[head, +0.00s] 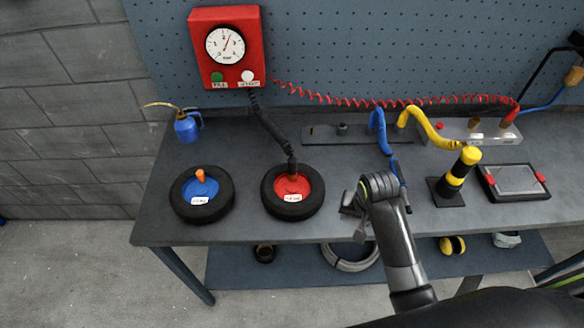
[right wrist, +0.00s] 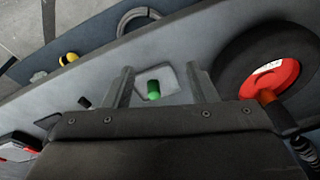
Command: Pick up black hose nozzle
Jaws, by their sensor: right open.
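The black hose nozzle (head: 291,166) is on the end of a dark coiled hose from the red gauge box (head: 228,47). It stands upright at the red hub of the right wheel (head: 268,206). In the right wrist view the nozzle (right wrist: 279,115) is at the right edge, against an orange-red stem on that wheel (right wrist: 232,75). My right gripper (head: 350,207) is to the right of the wheel, over the bench front. It is open and empty, fingers apart in the right wrist view (right wrist: 162,82). My left gripper is not in view.
A blue-hubbed wheel (head: 202,216) lies left. A green-topped piece on a pale plate (right wrist: 153,88) shows between my right fingers. Blue (head: 378,130) and yellow hoses (head: 425,125), a yellow-black post (head: 458,172) and a tablet (head: 514,181) stand right. The blue oil can (head: 187,127) is far left.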

